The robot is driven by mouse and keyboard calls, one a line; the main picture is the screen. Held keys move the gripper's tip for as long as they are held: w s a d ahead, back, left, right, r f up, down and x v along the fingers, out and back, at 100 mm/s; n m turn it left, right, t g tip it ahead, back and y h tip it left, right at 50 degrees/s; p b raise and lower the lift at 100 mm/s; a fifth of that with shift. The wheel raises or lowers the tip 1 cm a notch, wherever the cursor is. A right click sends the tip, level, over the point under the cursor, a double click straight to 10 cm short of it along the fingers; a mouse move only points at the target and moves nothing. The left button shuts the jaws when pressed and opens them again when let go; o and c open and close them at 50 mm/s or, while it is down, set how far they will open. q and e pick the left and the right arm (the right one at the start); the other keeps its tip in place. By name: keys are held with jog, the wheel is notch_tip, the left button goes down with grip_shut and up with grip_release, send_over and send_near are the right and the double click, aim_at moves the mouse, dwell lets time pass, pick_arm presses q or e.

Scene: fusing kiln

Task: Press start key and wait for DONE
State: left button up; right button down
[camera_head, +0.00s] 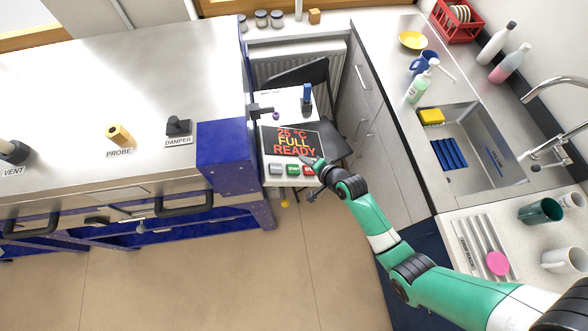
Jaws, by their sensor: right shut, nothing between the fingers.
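The control panel (266,152) of the kiln stands at the kiln's right end, tilted toward me. Its dark display (292,142) reads 25 °C, FULL and READY. Below the display are a grey key (275,169), a green key (293,170) and a red key (309,170); their labels are too small to read. My right gripper (307,160) is shut and empty, with its tips at the lower right of the display, just above the green and red keys. I cannot tell whether it touches the panel. My left gripper is not in view.
A black chair (318,75) stands behind the panel. The sink counter (390,100) is at right. The floor (200,280) in front is clear.

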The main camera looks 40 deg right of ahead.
aim_at(299, 172)
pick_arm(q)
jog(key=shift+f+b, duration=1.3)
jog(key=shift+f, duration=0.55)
pick_arm(e)
jog(key=shift+w+a+f, duration=0.15)
jog(key=shift+a+f, duration=0.1)
jog(key=shift+f, duration=0.4)
jog(key=shift+w+a+f, duration=0.2)
jog(key=shift+a+f, duration=0.1)
jog(key=shift+f, duration=0.4)
jog(key=shift+w+a+f, duration=0.15)
jog(key=shift+a+f, duration=0.1)
jog(key=shift+f, duration=0.4)
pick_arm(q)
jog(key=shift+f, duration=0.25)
pick_arm(e)
jog(key=shift+w+a+f, duration=0.1)
jog(key=shift+a+f, duration=0.05)
jog(key=shift+f, duration=0.2)
